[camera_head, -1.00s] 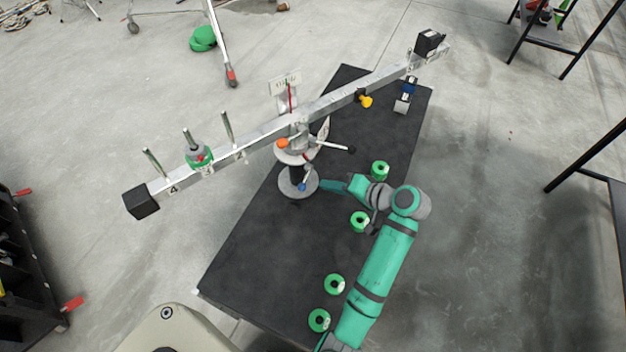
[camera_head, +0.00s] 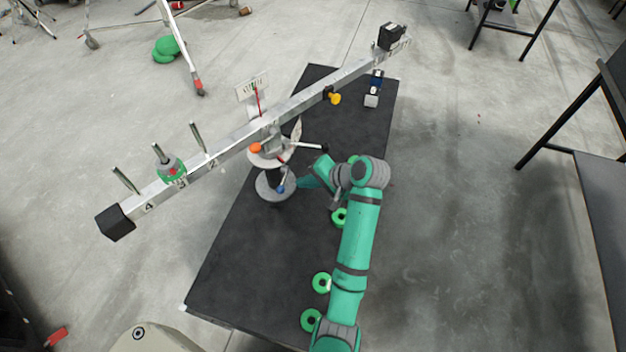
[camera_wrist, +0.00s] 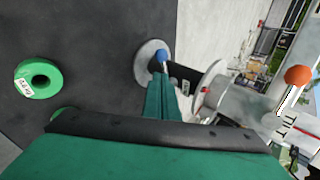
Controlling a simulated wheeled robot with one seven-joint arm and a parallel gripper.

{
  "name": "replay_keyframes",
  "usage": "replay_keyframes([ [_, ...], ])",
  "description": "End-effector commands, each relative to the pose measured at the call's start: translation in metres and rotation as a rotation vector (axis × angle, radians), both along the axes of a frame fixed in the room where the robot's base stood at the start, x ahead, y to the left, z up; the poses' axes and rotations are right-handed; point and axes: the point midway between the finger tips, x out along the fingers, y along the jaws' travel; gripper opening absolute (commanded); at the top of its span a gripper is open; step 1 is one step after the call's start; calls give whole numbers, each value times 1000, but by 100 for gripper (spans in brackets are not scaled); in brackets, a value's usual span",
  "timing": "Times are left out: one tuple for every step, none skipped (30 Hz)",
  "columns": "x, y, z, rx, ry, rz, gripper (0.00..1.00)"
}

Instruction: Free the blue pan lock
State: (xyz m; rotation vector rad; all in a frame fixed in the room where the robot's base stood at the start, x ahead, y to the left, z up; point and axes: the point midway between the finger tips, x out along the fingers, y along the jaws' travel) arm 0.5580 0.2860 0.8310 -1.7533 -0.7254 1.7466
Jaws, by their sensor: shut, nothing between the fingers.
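The blue pan lock is a small blue ball knob (camera_head: 281,189) on a short stem at the round grey base of the balance post. The knob also shows in the wrist view (camera_wrist: 161,56), just past my fingertips. My gripper (camera_head: 302,183) is shut and empty, to the right of the knob in the head view. In the wrist view its teal fingers (camera_wrist: 162,82) point at the knob and partly cover its stem. I cannot tell whether they touch it. The long balance beam (camera_head: 225,150) runs diagonally above the post.
An orange knob (camera_head: 255,148), a yellow knob (camera_head: 335,99) and a black-tipped handle (camera_head: 322,148) sit around the post and beam. Green ring weights (camera_head: 322,282) lie along the black mat's right side (camera_head: 235,270), near my arm. The mat's left front part is clear.

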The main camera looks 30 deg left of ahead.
Motion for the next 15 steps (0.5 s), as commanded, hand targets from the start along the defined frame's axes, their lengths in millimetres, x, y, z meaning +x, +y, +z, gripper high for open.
replay_keyframes([
  [-1, 7, -7, -1, 2, 2, 0],
  [-1, 11, -11, -1, 2, 2, 0],
  [-1, 17, -16, -1, 2, 4, 0],
  [-1, 20, -19, 0, 1, 3, 0],
  [-1, 24, -22, -1, 1, 4, 0],
  [0, 29, -25, 0, 0, 3, 0],
  [0, 33, -27, 0, 0, 3, 0],
  [0, 36, -29, -1, 0, 3, 0],
  [0, 40, -31, -1, 0, 3, 0],
  [0, 43, -33, 0, -1, 2, 0],
  [0, 45, -35, -1, 0, 3, 0],
  [0, 48, -36, -1, 1, 2, 0],
  [0, 49, -37, -1, 0, 1, 0],
  [0, 50, -38, 0, 0, 1, 0],
  [0, 52, -39, 0, -1, 1, 0],
])
